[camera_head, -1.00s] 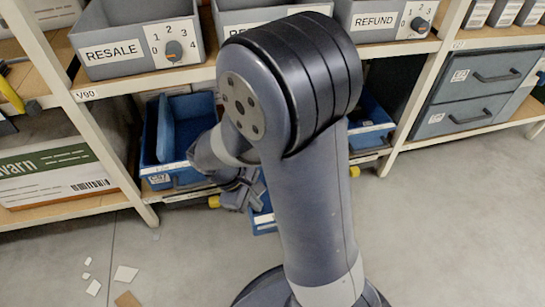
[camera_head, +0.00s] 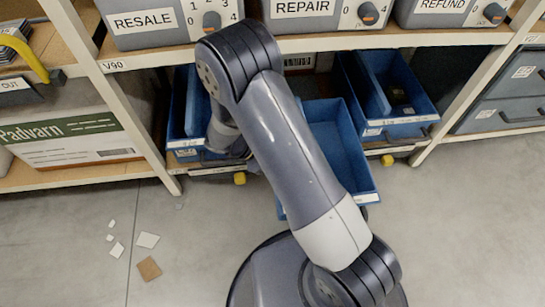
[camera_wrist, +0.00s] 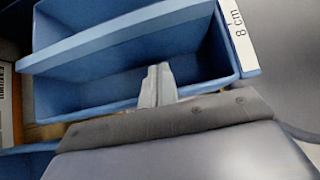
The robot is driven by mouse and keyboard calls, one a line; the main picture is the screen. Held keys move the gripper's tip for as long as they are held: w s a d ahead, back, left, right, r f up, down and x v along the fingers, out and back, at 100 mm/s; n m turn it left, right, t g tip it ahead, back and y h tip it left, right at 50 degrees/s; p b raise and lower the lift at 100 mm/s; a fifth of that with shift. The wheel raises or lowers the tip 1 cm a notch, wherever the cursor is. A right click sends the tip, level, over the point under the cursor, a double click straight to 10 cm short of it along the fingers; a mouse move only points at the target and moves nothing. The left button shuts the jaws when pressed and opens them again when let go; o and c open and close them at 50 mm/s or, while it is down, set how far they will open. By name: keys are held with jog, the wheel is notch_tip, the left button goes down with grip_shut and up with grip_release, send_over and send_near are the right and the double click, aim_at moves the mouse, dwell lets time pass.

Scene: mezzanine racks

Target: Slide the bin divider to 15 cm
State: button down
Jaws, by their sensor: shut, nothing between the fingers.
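In the wrist view a blue bin (camera_wrist: 85,92) lies below my gripper. A blue divider (camera_wrist: 120,42) crosses it and splits it into two compartments. A white label reading "8 cm" (camera_wrist: 236,24) is on the bin's rim at the right. My gripper (camera_wrist: 158,72) is shut and empty, its fingertips over the compartment on the near side of the divider; whether they touch anything, I cannot tell. In the head view my arm reaches down to the left blue bin (camera_head: 178,115) and covers much of it. The fingers are hidden there.
A middle blue bin (camera_head: 345,150) sticks out from the low shelf, and a right blue bin (camera_head: 408,105) has its own divider. A rack post (camera_head: 118,100) is close on the left. Scraps (camera_head: 149,268) lie on open floor.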

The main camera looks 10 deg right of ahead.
jog(key=d+f+b, duration=0.2)
jog(key=d+f, duration=0.1)
jog(key=d, duration=0.4)
jog(key=shift+d+f, duration=0.2)
jog(key=shift+d, duration=0.05)
